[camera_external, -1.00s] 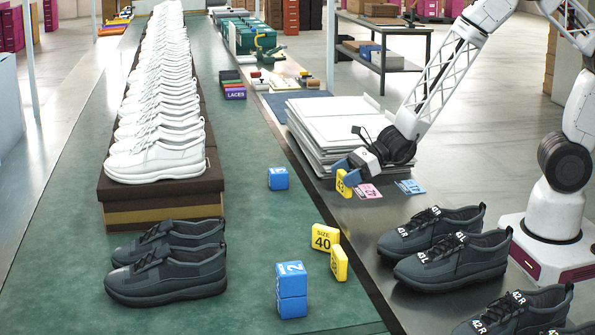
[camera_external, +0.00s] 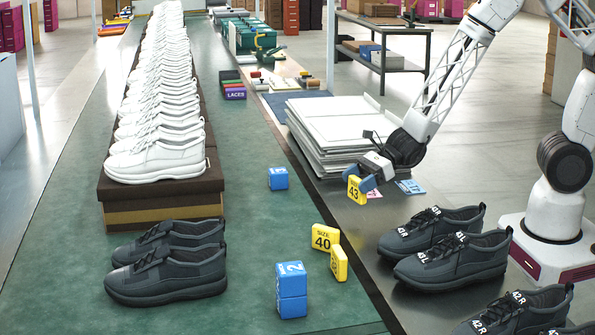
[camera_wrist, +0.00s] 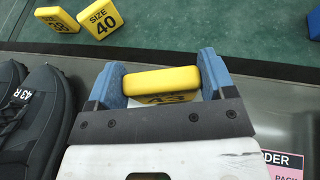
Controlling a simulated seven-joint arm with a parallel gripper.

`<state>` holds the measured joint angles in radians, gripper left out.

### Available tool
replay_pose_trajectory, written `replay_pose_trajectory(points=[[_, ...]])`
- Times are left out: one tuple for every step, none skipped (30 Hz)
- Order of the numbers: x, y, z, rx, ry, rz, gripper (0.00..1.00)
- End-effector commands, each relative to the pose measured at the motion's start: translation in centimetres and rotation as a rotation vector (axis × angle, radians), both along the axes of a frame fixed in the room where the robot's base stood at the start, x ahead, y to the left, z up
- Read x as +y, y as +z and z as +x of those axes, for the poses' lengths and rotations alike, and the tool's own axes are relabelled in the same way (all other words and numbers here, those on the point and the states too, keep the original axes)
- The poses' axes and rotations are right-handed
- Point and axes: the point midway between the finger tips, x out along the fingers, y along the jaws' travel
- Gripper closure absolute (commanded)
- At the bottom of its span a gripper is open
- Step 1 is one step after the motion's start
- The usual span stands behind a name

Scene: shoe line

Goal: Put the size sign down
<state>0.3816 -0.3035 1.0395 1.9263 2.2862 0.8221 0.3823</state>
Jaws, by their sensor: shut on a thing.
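My gripper (camera_external: 364,183) is shut on a yellow size sign marked 43 (camera_external: 355,190), held upright between its blue fingers. In the wrist view the same size 43 sign (camera_wrist: 161,83) sits between the fingertips of my gripper (camera_wrist: 160,82), with its number partly hidden. In the external view the sign is over the grey bench, left of the dark shoes marked 43 R and 43 L (camera_external: 450,258). I cannot tell how far it is above the bench.
A yellow size 40 sign (camera_external: 325,238) and another yellow sign (camera_external: 339,263) stand on the green mat. Blue blocks (camera_external: 292,290) are near them. Pink and blue cards (camera_external: 411,187) lie beside my gripper, next to a stack of white sheets (camera_external: 335,130). Bare bench shows ahead of the shoes.

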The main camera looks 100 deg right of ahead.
Motion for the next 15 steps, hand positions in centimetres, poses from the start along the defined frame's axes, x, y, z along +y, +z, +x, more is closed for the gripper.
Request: replay_pose_trajectory(points=[[1.2, 0.0, -0.6, 0.0, 0.03, 0.001, 0.49], [1.8, 0.0, -0.8, 0.001, 0.047, 0.001, 0.49], [2.5, 0.1, -1.2, 0.0, 0.067, 0.001, 0.49], [3.0, 0.1, -1.5, 0.002, 0.081, 0.001, 0.49], [3.4, 0.1, -1.7, 0.001, 0.094, 0.001, 0.49], [3.8, 0.1, -1.9, 0.0, 0.106, 0.002, 0.49], [4.1, 0.1, -2.1, 0.0, 0.115, 0.002, 0.49], [4.3, 0.1, -2.2, 0.001, 0.122, 0.001, 0.49], [4.5, 0.1, -2.3, 0.001, 0.128, 0.002, 0.49], [4.6, 0.1, -2.4, 0.001, 0.13, 0.002, 0.49], [4.6, 0.1, -2.4, 0.002, 0.132, 0.002, 0.49], [4.7, 0.1, -2.4, 0.001, 0.132, 0.002, 0.49], [4.7, 0.1, -2.4, 0.001, 0.132, 0.002, 0.49], [4.6, 0.1, -2.4, 0.001, 0.132, 0.002, 0.49], [4.6, 0.1, -2.4, 0.001, 0.132, 0.002, 0.49]])
